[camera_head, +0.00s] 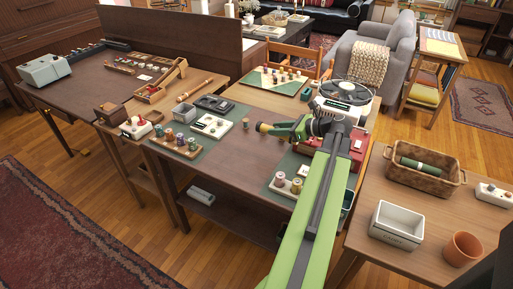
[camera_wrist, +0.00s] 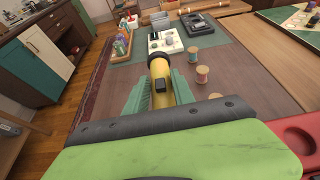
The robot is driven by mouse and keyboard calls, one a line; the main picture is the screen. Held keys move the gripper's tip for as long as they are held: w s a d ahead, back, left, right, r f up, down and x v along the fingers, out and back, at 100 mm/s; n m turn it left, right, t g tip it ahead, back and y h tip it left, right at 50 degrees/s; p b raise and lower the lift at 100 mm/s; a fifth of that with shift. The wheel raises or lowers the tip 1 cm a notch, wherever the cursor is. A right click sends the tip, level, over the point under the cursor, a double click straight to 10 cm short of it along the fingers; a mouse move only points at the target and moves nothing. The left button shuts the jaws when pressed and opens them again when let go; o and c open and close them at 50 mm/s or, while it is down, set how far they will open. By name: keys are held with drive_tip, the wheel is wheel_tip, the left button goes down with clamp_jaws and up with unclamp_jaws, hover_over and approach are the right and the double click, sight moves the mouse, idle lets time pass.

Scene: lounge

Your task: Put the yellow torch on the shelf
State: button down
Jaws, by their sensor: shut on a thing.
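The yellow torch (camera_wrist: 160,70) is held lengthwise between the two green fingers of my gripper (camera_wrist: 160,92) in the wrist view, with its dark ring end pointing away from me. In the head view my gripper (camera_head: 285,129) reaches left over the middle table, and the torch (camera_head: 264,128) sticks out from its tip. The torch appears to be above the tabletop, clear of the items there.
The middle table (camera_head: 190,160) holds a rack of spools (camera_head: 175,145), a white switch box (camera_head: 212,125), a grey bin (camera_head: 186,112) and loose spools. At right, a side table carries a wicker basket (camera_head: 425,174), a white box (camera_head: 396,226) and a terracotta pot (camera_head: 463,248). Floor at front left is free.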

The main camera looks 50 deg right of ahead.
drive_tip(key=b+x, duration=0.1)
drive_tip(key=x, duration=0.2)
drive_tip(key=f+b+x, duration=0.1)
drive_tip(key=x, duration=0.2)
drive_tip(key=b+x, duration=0.1)
drive_tip(key=x, duration=0.2)
drive_tip(key=shift+s+f+b, duration=0.2)
drive_tip(key=shift+s+b, duration=0.1)
drive_tip(key=shift+s, duration=0.1)
drive_tip(key=shift+w+a, duration=0.1)
drive_tip(key=shift+w, duration=0.1)
wheel_tip(320, 180, down, 4)
drive_tip(key=b, duration=0.4)
drive_tip(key=shift+f, duration=0.2)
drive_tip(key=shift+r, duration=0.25)
drive_tip(key=shift+f, duration=0.2)
drive_tip(key=c, duration=1.1)
unclamp_jaws()
drive_tip(key=shift+r, duration=0.1)
drive_tip(key=shift+o, duration=0.2)
drive_tip(key=shift+r, duration=0.1)
